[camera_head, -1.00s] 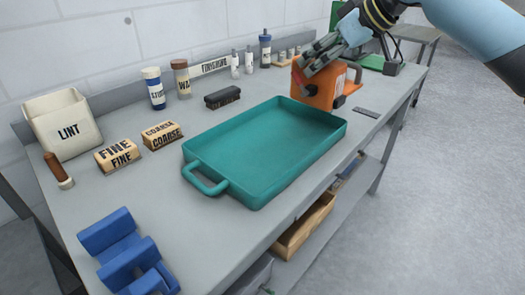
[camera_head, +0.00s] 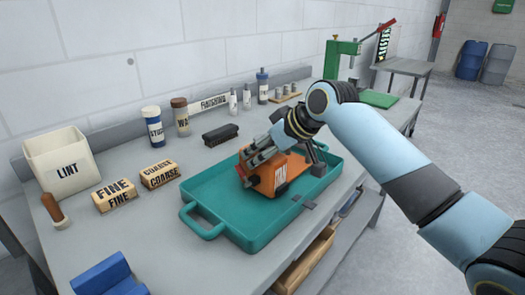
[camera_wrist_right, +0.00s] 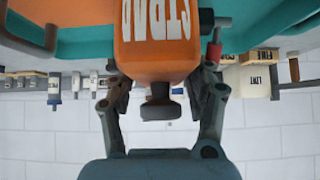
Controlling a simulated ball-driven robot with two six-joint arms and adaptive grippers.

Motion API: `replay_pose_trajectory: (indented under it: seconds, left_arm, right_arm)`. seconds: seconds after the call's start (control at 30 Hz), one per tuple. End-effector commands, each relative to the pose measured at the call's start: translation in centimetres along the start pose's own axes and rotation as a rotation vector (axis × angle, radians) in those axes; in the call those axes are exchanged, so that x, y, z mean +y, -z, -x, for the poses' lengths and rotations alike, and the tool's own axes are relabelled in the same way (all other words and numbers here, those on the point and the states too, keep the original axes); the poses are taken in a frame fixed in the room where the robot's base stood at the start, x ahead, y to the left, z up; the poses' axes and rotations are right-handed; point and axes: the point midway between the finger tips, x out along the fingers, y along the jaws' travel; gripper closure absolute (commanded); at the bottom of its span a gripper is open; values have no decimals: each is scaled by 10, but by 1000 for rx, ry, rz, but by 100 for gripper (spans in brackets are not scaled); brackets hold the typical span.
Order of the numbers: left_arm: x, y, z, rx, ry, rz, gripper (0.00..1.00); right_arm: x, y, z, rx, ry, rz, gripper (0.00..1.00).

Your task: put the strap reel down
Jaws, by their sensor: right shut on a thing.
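The strap reel (camera_head: 283,174) is an orange box with the word STRAP on it and dark metal parts. In the right wrist view, the reel (camera_wrist_right: 155,50) sits between the gripper fingers (camera_wrist_right: 160,92), with a dark knob below the lettering. The tray (camera_wrist_right: 80,42) shows behind it. My left gripper is not in view.
A LINT bin (camera_head: 62,160), FINE block (camera_head: 115,195), COARSE block (camera_head: 160,175), dark brush (camera_head: 220,134) and bottles (camera_head: 154,126) stand left of and behind the tray. A blue holder (camera_head: 103,277) is at the front left. A green press (camera_head: 338,60) stands at the back.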

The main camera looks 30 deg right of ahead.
Motion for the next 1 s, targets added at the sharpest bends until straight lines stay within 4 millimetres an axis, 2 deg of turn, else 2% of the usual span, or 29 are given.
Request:
replay_pose_trajectory:
  seconds: [0.37,0.4,0.57,0.87,1.0]
  left_arm:
    - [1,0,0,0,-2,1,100]
    - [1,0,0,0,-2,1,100]
    - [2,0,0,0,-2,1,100]
    - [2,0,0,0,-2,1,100]
    - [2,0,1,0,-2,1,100]
  right_arm:
    - [0,-2,-3,3,0,0,100]
    - [0,-4,-4,1,0,-1,45]
    - [0,-4,-4,1,0,-1,24]
    - [0,-3,-3,1,0,0,22]
    - [1,-2,10,2,-2,2,22]
